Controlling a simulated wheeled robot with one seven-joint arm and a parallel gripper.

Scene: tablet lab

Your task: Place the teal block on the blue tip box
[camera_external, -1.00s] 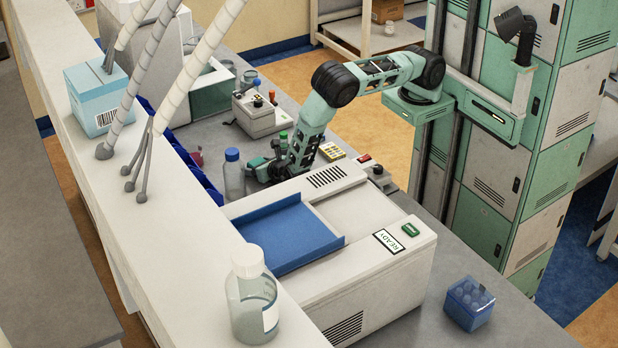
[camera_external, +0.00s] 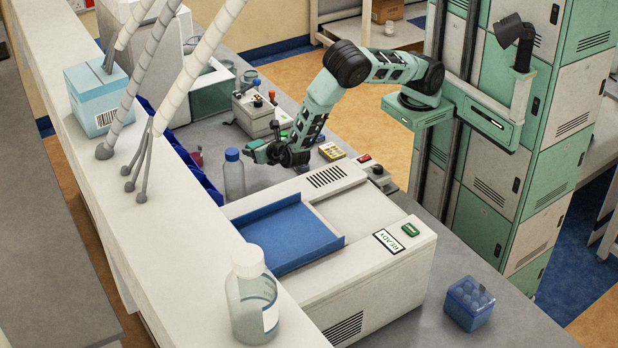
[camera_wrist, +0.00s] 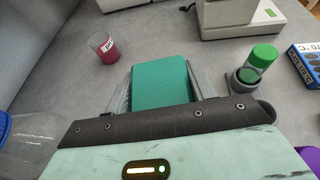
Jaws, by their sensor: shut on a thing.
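The teal block (camera_wrist: 160,82) is between the two fingers of my gripper (camera_wrist: 155,95) in the wrist view, and the fingers are shut on it.
A white machine (camera_external: 392,268) with a blue tray (camera_external: 290,237) stands between gripper and tip box. A blue-capped bottle (camera_external: 234,177) is close by my gripper. The wrist view shows a pink cup (camera_wrist: 103,48) and a green-capped tube (camera_wrist: 260,60) in a holder.

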